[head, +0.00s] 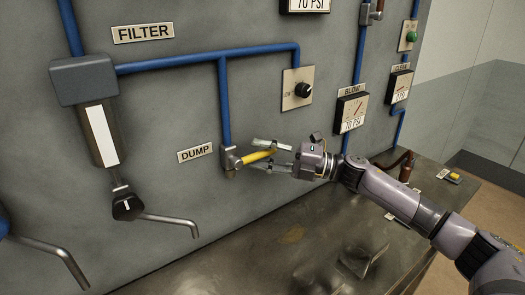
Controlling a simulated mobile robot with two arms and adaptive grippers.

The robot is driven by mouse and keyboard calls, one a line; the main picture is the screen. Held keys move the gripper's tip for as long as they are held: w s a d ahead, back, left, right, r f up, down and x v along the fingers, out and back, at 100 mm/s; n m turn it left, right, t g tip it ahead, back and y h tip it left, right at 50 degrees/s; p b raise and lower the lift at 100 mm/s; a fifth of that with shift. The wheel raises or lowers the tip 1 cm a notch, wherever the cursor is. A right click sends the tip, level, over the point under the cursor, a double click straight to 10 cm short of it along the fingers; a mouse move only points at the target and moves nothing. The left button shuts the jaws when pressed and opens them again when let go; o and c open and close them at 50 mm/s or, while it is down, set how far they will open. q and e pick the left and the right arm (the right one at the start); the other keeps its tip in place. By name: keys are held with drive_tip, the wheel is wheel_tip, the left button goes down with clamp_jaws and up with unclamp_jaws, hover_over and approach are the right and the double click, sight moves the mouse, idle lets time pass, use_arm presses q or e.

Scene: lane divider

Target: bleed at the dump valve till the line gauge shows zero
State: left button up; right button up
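The dump valve (230,159) sits on the grey panel at the end of a blue pipe, beside the DUMP label (195,153). Its yellow handle (257,157) points to the right and slightly up. My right gripper (265,154) comes in from the right with its fingers apart, one above and one below the handle. I cannot tell whether either finger touches it. My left gripper is not in view.
A regulator with a black knob (303,90) is above the valve. The filter (103,135) with a black drain knob and bent pipe is at left. Another gauge (400,85), its reading too small, and a green button (411,36) are at right. The metal bench (230,265) lies below.

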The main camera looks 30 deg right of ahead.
clamp_jaws()
idle(0.4)
idle(0.4)
